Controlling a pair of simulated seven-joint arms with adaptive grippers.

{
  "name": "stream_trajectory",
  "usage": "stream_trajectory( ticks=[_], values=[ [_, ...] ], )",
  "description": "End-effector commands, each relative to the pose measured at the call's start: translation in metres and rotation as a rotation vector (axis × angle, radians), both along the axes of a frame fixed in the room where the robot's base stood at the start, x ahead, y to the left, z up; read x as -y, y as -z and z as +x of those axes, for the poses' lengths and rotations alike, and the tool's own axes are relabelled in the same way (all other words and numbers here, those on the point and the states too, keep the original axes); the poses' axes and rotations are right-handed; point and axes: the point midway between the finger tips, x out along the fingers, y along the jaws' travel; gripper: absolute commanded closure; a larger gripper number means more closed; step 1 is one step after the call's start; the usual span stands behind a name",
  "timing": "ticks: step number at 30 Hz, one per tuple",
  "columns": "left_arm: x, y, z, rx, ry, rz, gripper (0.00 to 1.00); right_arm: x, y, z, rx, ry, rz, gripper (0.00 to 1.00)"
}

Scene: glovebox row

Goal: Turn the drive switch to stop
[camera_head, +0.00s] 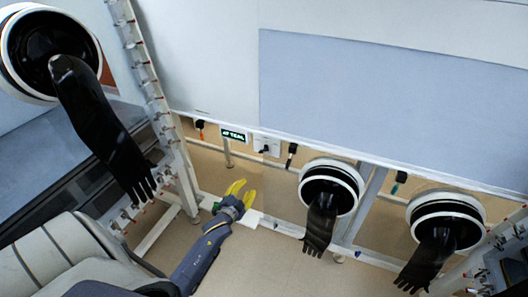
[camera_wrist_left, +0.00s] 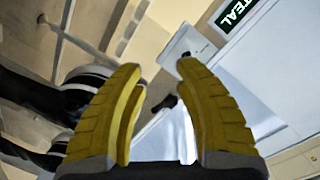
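The drive switch appears to be the small black knob on a pale plate (camera_head: 266,147) on the rail below the wall panel, beside the dark sign reading "TEAL" (camera_head: 233,135). The plate also shows in the left wrist view (camera_wrist_left: 188,43), just beyond the fingertips, with part of the knob behind a finger. The knob's setting is too small to read. My left gripper (camera_head: 242,188) has yellow fingers and is open and empty, below and left of the switch, apart from it. It also shows in the left wrist view (camera_wrist_left: 160,68). My right gripper is not in view.
Black gloves hang from white-ringed ports at the upper left (camera_head: 105,130), centre right (camera_head: 320,225) and lower right (camera_head: 432,255). A black fitting (camera_head: 291,150) hangs right of the switch. White rails and posts (camera_head: 185,185) frame the area. The tan floor is open.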

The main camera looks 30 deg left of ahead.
Motion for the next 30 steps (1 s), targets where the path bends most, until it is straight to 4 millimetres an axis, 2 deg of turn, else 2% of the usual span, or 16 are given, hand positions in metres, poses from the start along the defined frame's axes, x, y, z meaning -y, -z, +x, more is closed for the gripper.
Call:
stream_trajectory(
  ticks=[1, 3, 5, 10, 14, 30],
  values=[
    [-0.001, -0.025, 0.003, 0.041, 0.007, 0.041, 0.67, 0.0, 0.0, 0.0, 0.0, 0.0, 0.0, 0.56],
    [0.0, -0.05, 0.005, 0.082, 0.016, 0.101, 0.67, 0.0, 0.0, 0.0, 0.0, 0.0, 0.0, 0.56],
    [0.004, -0.064, 0.007, 0.104, 0.027, 0.147, 0.67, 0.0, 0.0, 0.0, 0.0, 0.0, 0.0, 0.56],
    [0.004, -0.064, 0.011, 0.101, 0.035, 0.199, 0.67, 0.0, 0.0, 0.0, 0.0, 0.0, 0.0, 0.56],
    [0.002, -0.063, 0.023, 0.1, 0.035, 0.203, 0.67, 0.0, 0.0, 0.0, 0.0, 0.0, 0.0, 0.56],
    [-0.013, -0.063, 0.116, 0.097, 0.034, 0.2, 0.67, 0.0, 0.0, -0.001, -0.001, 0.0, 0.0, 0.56]
  ],
)
